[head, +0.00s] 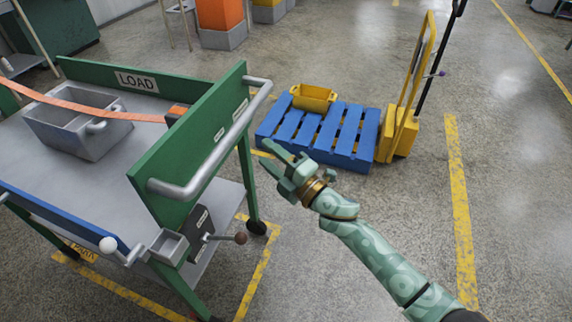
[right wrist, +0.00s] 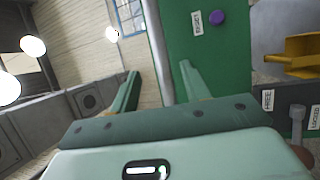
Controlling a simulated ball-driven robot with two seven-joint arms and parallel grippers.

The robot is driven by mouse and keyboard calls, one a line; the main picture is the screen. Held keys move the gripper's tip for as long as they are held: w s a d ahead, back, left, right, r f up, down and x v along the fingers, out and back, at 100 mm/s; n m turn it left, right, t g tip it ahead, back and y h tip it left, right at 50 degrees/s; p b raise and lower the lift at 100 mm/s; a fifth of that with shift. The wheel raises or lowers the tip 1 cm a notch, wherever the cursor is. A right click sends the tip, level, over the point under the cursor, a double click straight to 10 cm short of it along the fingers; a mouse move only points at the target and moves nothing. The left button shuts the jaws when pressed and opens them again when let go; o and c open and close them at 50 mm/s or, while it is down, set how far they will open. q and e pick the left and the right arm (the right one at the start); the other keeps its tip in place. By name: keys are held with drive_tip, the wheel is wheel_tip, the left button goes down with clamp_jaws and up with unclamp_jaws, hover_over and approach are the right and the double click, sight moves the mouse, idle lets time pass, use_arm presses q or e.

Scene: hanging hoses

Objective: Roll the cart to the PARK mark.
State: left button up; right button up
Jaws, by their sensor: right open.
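The cart (head: 150,200) stands at the left, with green end panels, a grey deck and a LOAD label. Its grey handle bar (head: 215,150) runs along the near-right green panel. My right gripper (head: 270,155) is open and empty, just right of the bar and apart from it; its fingers also show in the right wrist view (right wrist: 158,88). A lever with a brown knob (head: 240,238) sticks out below the panel; labels FREE and LOCKED show in the right wrist view. Yellow floor lines (head: 258,268) and a partly hidden yellow floor label (head: 82,252) lie by the cart.
A grey bin (head: 78,128) sits on the cart with an orange strap (head: 90,106) across it. Floor at the right is clear.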

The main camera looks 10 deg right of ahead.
drive_tip(key=v, duration=0.5)
drive_tip(key=shift+f, duration=0.1)
